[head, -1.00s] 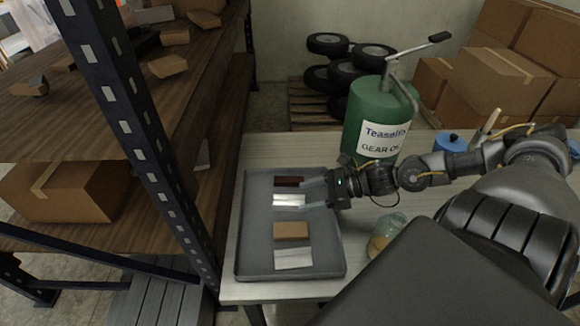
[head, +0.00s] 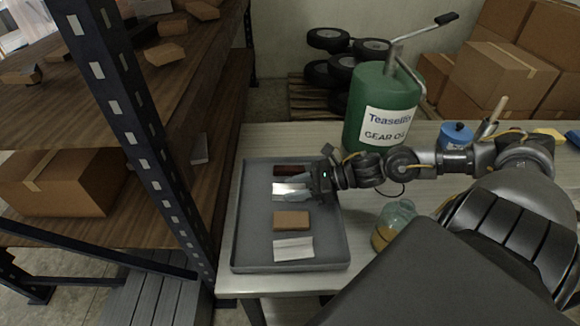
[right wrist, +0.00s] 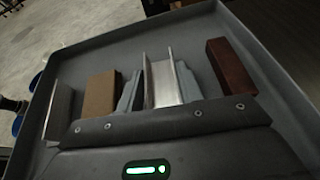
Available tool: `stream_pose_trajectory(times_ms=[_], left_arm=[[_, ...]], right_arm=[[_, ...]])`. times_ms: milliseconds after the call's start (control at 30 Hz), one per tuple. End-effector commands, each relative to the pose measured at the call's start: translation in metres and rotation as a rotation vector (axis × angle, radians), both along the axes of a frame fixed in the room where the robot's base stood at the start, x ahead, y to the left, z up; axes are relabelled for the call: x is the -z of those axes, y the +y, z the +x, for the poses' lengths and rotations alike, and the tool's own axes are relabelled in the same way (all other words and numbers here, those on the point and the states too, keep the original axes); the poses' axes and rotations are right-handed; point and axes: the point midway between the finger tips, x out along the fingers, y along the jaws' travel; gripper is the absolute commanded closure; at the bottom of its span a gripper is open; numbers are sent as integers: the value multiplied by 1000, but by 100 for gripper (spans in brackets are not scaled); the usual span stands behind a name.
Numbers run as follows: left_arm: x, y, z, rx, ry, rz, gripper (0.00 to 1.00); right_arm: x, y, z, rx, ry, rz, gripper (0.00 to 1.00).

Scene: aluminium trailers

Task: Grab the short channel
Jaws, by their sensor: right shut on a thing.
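The short channel (head: 289,190) is a small silver U-shaped aluminium piece in the grey tray (head: 240,225). It also shows in the right wrist view (right wrist: 163,82), open side up. My right gripper (head: 300,188) comes in from the right and is shut on the channel, one finger along each side. The gripper body hides the channel's near end. Whether the channel touches the tray floor is hard to tell. My left gripper is not in view.
In the tray, a dark red block (head: 293,170) lies beyond the channel; a tan block (head: 291,220) and another silver piece (head: 293,248) lie nearer. A jar (head: 392,226) stands right of the tray, a green gear oil drum (head: 381,112) behind. A shelf post (head: 145,140) rises at left.

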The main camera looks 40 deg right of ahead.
Motion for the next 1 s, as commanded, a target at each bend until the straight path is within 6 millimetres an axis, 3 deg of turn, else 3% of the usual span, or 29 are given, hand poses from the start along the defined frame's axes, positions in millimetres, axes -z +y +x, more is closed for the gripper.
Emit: stream_pose_trajectory(times_ms=[467, 800, 1000], left_arm=[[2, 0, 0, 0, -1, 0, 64], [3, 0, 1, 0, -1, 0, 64], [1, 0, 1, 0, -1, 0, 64]], right_arm=[[-10, -1, 0, -1, -1, -3, 87], [-73, -1, 0, -3, 0, -6, 87], [-94, 0, 0, -1, 1, -2, 87]])
